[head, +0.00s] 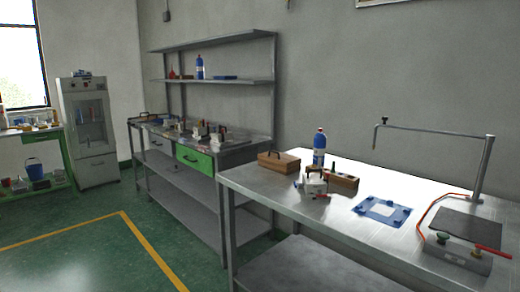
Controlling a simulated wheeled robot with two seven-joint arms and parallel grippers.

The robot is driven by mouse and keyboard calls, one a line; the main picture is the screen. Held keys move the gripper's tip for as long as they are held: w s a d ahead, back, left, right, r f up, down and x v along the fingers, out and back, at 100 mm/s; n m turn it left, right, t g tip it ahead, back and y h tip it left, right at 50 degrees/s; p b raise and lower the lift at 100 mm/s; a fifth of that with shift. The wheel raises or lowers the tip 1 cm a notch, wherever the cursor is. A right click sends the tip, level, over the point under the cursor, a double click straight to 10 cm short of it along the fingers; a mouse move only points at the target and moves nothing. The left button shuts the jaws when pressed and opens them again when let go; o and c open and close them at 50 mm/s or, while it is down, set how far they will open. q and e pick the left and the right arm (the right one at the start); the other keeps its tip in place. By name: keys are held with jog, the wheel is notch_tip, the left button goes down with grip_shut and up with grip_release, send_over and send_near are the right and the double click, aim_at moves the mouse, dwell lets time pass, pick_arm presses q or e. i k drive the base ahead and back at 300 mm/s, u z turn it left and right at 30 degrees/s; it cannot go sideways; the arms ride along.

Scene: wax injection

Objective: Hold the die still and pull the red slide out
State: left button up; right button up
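A small blue part shows at the block's left side. Neither of my grippers is in view, and nothing touches the die.
A wooden box (278,162) and a brown tray (342,181) flank the die, with a blue bottle (319,147) behind. A blue frame (382,211) lies to the right. A device with a red handle (455,250) is at far right. The table's front left is clear.

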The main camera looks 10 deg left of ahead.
aim_at(320, 196)
jog(key=u, duration=1.5)
jog(key=i, duration=3.7)
jog(key=z, duration=2.3)
